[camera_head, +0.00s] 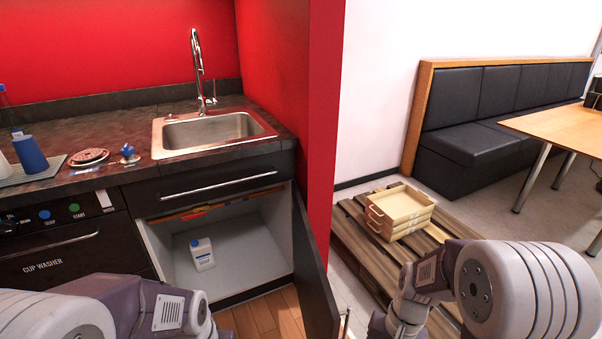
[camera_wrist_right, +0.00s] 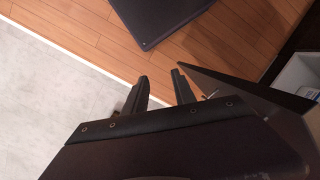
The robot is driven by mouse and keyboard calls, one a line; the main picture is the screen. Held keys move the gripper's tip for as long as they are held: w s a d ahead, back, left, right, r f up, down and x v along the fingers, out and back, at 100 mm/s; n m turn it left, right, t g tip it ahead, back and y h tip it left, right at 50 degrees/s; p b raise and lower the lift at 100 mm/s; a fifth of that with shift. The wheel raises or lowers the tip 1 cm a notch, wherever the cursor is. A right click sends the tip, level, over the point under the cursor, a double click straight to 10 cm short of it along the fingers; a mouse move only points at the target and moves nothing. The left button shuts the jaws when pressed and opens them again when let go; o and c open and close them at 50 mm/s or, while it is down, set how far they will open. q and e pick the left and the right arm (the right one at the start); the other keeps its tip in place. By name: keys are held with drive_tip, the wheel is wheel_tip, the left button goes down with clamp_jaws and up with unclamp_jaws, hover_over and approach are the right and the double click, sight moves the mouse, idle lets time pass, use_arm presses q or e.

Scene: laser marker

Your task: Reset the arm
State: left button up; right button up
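My right gripper (camera_wrist_right: 160,80) shows in the right wrist view. Its two dark fingers are apart, with nothing between them, above the floor. The open cabinet door (camera_wrist_right: 245,85) is just right of the fingers, with a small metal handle (camera_wrist_right: 211,95) close to the right finger; I cannot tell if they touch. In the head view my right arm (camera_head: 430,275) comes in at the lower right and my left arm (camera_head: 150,305) at the lower left. Both grippers are outside the head view.
The cabinet door (camera_head: 313,275) stands open under the sink (camera_head: 210,133). A white bottle (camera_head: 203,256) stands inside the cabinet (camera_head: 245,250). Wooden trays (camera_head: 398,212) sit on a pallet (camera_head: 365,253) at right. The counter (camera_head: 115,135) holds cups and small items.

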wheel_tip(320, 180, up, 29)
drive_tip(key=n+t+h+p, duration=0.1)
drive_tip(key=n+t+p, duration=0.1)
drive_tip(key=p, duration=2.5)
drive_tip(key=shift+s+n+t+h, duration=0.3)
drive_tip(key=shift+n+t, duration=0.1)
drive_tip(key=shift+n, duration=0.5)
drive_tip(key=shift+w, duration=0.15)
